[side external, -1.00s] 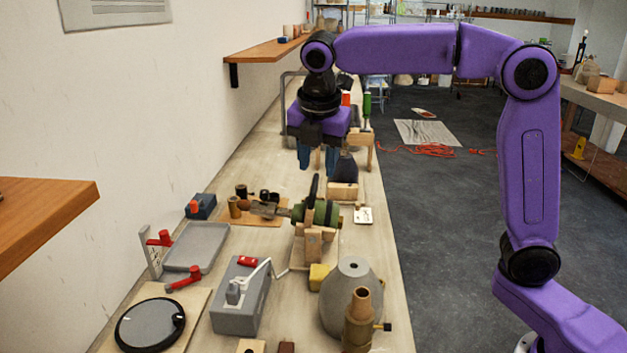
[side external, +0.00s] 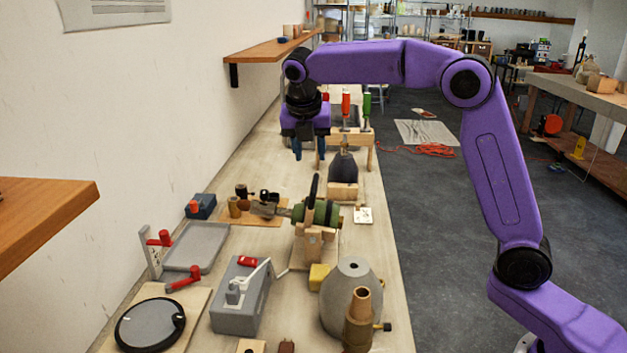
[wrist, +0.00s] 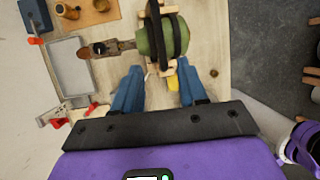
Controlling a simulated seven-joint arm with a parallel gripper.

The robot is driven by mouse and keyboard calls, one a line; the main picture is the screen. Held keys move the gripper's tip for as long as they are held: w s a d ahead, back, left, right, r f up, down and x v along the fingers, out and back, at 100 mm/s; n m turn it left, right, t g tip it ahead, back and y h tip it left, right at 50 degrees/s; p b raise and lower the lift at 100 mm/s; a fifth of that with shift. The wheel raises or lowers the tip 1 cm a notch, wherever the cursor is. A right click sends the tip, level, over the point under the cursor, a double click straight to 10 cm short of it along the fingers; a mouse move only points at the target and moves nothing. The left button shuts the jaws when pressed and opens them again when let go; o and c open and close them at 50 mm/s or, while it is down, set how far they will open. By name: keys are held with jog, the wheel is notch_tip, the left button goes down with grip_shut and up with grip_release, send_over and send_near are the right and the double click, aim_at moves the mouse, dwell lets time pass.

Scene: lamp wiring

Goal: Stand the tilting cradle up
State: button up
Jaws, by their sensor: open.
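The tilting cradle (side external: 313,240) is a pale wooden stand on the bench with a dark upright strap or lever. A green rounded body (side external: 322,213) with a brown-grey stem lies level across it, the stem pointing left. In the wrist view the green body (wrist: 173,36) and the wooden cradle parts (wrist: 163,69) show ahead of the fingertips. My gripper (side external: 309,150) is open and empty, fingers down, above the bench and beyond the cradle in the side view. Its blue fingers (wrist: 160,72) also show in the wrist view, spread apart and touching nothing visible.
A wooden rack (side external: 361,138) with red- and green-handled tools stands right of my gripper. A grey tray (side external: 197,246), a grey switch box (side external: 240,300) and a grey cone-shaped shade (side external: 345,305) are nearer the camera. A wall shelf (side external: 265,50) overhangs at left.

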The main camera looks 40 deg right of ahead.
aim_at(314, 185)
jog(key=x, duration=1)
jog(key=shift+c, duration=0.2)
grip_shut()
